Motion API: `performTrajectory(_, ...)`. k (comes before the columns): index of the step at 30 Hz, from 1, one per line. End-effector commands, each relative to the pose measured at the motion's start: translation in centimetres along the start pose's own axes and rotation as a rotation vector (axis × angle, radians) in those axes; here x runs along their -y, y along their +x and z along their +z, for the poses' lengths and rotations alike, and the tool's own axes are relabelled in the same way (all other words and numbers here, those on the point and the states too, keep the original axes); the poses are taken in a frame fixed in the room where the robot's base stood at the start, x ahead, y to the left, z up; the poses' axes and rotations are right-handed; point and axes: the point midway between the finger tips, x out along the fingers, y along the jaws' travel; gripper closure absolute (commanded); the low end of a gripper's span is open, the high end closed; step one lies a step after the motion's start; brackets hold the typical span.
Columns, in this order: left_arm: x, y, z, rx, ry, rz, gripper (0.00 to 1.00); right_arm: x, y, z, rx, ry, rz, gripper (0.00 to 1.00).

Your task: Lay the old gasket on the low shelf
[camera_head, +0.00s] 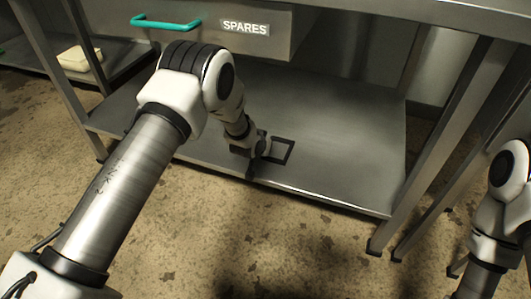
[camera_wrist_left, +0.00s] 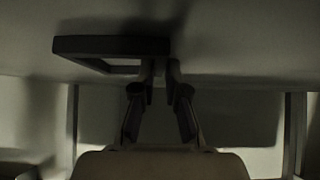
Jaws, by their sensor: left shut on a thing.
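The old gasket (camera_head: 290,151) is a dark, flat rectangular frame at the front part of the low shelf (camera_head: 355,140). My left gripper (camera_head: 259,153) is shut on one side of it, low over the shelf near the front edge. In the left wrist view the gasket (camera_wrist_left: 85,45) extends left from my left fingertips (camera_wrist_left: 160,72), close to the grey shelf surface. I cannot tell whether it touches the shelf. Part of its near side is hidden by the fingers. My right arm shows at the right edge; its gripper is out of view.
A drawer labelled SPARES (camera_head: 245,28) with a green handle (camera_head: 166,22) hangs above the shelf. Metal table legs (camera_head: 430,150) stand at the right. A pale yellow block (camera_head: 80,58) lies on another shelf at the left. The shelf right of the gasket is clear.

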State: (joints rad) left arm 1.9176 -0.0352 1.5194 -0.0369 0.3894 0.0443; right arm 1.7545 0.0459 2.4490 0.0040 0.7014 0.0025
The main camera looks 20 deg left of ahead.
Motion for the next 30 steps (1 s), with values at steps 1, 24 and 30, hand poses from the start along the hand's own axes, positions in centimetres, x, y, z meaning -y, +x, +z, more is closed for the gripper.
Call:
performTrajectory(1,0.0,0.0,-0.1,-0.001,0.0,0.0,1.0,0.0,-0.1,0.0,-0.001,0.0,0.0,0.6)
performTrajectory(24,0.0,-1.5,-0.4,0.002,0.0,0.0,0.63,0.0,-1.2,0.0,0.0,-0.001,0.0,0.6)
performTrajectory(30,0.0,-6.6,-0.7,0.003,0.001,0.0,0.63,0.1,-4.2,0.1,0.004,-0.007,-0.001,0.6)
